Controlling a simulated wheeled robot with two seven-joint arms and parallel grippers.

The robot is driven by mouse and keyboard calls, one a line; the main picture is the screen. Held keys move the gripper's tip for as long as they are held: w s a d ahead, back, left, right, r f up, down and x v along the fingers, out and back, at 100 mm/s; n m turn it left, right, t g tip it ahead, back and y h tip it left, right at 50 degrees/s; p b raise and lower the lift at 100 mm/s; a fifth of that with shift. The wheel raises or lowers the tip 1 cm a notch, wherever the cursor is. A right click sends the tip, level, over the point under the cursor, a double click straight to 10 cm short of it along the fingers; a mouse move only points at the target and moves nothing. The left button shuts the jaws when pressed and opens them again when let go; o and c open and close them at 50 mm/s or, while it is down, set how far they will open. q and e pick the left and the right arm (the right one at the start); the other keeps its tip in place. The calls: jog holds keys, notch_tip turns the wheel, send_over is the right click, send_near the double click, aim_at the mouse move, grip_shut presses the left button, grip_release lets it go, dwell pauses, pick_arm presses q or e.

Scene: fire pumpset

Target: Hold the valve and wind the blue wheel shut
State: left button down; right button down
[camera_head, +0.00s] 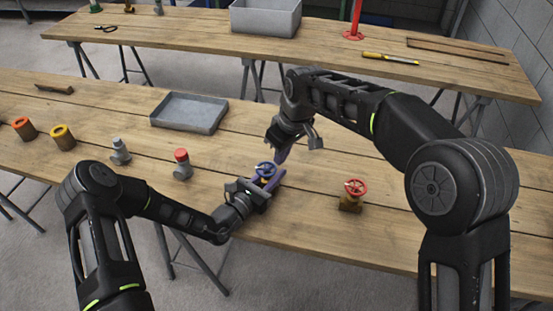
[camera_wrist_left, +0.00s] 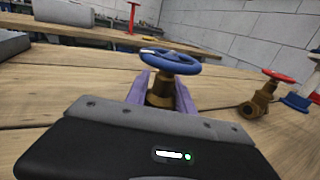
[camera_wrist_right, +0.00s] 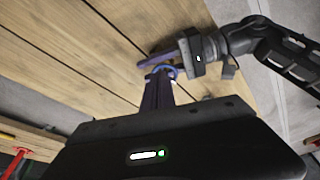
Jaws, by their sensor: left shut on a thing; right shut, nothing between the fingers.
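The valve with the blue wheel (camera_head: 265,169) stands upright on the near table. My left gripper (camera_head: 267,183) is shut on its brass body (camera_wrist_left: 160,92), one purple finger on each side, below the wheel. The blue wheel (camera_wrist_left: 170,61) is above the fingers in the left wrist view. My right gripper (camera_head: 280,158) is shut and empty, pointing down with its fingertips close to the far right side of the wheel. In the right wrist view its fingers (camera_wrist_right: 160,76) hide part of the blue rim; I cannot tell whether they touch it.
A brass valve with a red wheel (camera_head: 356,187) stands to the right. A grey tray (camera_head: 188,112) lies behind left. Left of the held valve stand a red-capped fitting (camera_head: 182,165), a grey fitting (camera_head: 120,152), and yellow (camera_head: 62,137) and orange (camera_head: 24,128) pieces.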

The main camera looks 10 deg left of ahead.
aim_at(266, 169)
jog(key=shift+f, duration=0.1)
notch_tip(266, 169, down, 7)
dwell(0.7)
jog(key=shift+w+a, duration=0.1)
jog(key=shift+a, duration=0.15)
dwell(0.5)
pick_arm(q)
jog(key=shift+d, duration=0.1)
pick_arm(e)
jog(key=shift+s+a, duration=0.2)
jog(key=shift+s, duration=0.05)
jog(key=shift+s+d+r, duration=0.1)
jog(key=shift+r, duration=0.1)
jog(key=shift+s+d, duration=0.15)
jog(key=shift+d, duration=0.1)
dwell(0.4)
